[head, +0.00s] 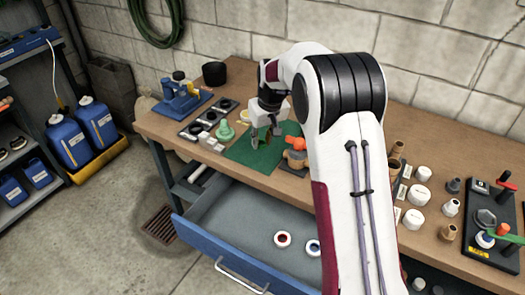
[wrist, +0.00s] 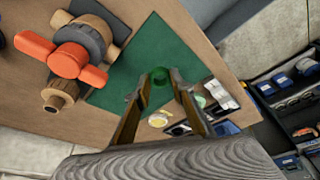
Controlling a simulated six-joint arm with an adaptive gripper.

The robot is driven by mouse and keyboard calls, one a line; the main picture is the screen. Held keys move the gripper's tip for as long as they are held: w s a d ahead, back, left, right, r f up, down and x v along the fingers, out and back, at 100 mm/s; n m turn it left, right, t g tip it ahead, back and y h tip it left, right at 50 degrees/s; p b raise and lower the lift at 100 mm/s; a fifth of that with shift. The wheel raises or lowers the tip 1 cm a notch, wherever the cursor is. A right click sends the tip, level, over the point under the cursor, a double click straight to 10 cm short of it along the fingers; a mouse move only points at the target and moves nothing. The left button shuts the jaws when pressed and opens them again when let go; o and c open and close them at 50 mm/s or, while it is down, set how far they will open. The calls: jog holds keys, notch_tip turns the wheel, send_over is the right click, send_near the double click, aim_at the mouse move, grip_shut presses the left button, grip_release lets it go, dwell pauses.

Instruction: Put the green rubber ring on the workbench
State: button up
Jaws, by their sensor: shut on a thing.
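The green rubber ring (wrist: 160,77) shows between my fingertips in the wrist view, dark green against the green mat. My gripper (wrist: 158,88) is shut on it. In the head view my gripper (head: 263,138) is over the green mat on the workbench (head: 158,124); the ring is hard to make out there against the mat. I cannot tell exactly how far the ring is above the mat. The wooden workbench top also fills the left of the wrist view (wrist: 25,85).
A green mat (head: 243,158) lies under my gripper. An orange-handled valve (head: 295,158) stands at its right, a pale green fitting (head: 224,132) at its left. The blue drawer (head: 225,246) below is open, with a red ring (head: 282,240) and a blue ring (head: 313,247) inside.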

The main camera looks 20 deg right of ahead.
aim_at(262, 160)
jog(key=shift+f, duration=0.25)
jog(key=shift+f, duration=2.35)
jog(key=shift+f, duration=0.15)
jog(key=o, duration=0.7)
jog(key=v, duration=1.2)
jog(key=shift+w, duration=0.1)
jog(key=shift+r, duration=0.25)
